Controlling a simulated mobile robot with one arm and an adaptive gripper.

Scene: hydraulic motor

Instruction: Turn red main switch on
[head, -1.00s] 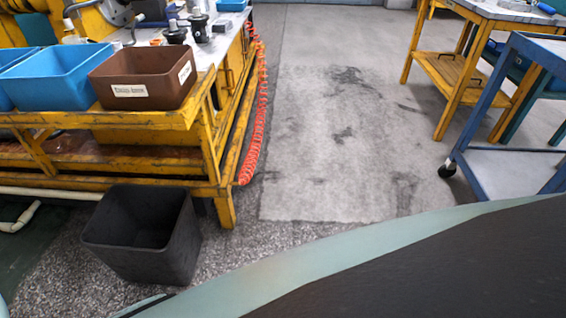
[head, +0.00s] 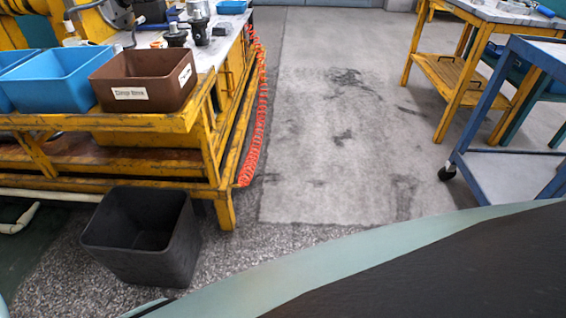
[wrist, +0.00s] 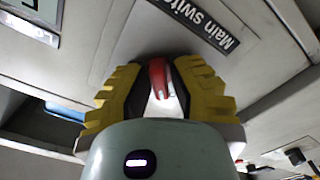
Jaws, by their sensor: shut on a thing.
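The red main switch (wrist: 157,77) is in the middle of the wrist view, a red handle on a pale grey panel. A dark label reading "Main switch" (wrist: 203,22) sits above it to the right. My gripper (wrist: 159,88) has its two yellow-and-black fingers on either side of the red handle and is shut on it. The fingers hide the lower and side parts of the switch's mount. The switch and my gripper are not in the head view.
In the head view, a yellow workbench (head: 215,165) carries a brown bin (head: 145,78) and blue bins (head: 62,80). A black bin (head: 142,235) stands on the floor before it. A blue cart (head: 495,170) stands at the right. The floor between is clear.

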